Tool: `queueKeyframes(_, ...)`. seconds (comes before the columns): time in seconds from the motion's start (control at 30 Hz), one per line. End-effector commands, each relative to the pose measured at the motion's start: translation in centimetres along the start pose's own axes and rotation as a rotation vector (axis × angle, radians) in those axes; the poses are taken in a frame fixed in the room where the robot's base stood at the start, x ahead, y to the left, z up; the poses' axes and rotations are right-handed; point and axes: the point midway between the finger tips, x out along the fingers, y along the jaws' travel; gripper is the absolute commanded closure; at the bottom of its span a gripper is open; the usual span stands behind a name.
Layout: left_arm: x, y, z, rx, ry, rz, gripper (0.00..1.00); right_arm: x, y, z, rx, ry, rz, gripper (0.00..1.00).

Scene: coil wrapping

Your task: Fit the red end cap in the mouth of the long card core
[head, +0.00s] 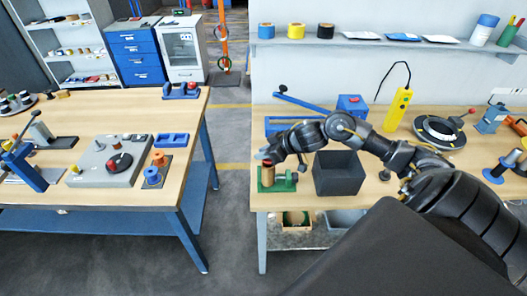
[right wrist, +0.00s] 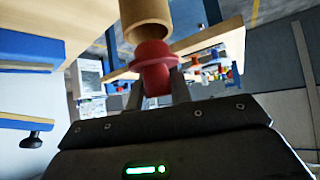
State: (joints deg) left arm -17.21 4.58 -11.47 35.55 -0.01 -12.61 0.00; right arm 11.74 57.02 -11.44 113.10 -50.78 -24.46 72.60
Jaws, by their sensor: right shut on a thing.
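The red end cap (right wrist: 154,68) is between the fingers of my right gripper (right wrist: 158,88), which is shut on it. The tan card core (right wrist: 148,18) is just beyond the cap in the right wrist view, with its round mouth facing the cap. The cap's front overlaps the lower edge of the mouth in that view; whether it is inside cannot be told. In the head view my right gripper (head: 270,155) is above a green stand (head: 277,183) on the right table, where the core shows only as a small tan piece (head: 267,176). My left gripper is not in view.
A dark open bin (head: 338,175) stands right of the green stand. A blue tool with a long lever (head: 290,125) is behind my right arm. A yellow device (head: 398,110) and a round dark turntable (head: 440,131) are farther right. A gap separates the two tables.

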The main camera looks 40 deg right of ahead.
Motion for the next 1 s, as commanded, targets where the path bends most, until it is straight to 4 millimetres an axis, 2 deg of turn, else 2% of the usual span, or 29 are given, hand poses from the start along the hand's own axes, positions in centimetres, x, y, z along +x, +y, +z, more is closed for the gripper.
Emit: queueKeyframes(1.0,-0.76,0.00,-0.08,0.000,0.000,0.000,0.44,0.01,0.05,0.00,0.000,0.000,0.000,1.00)
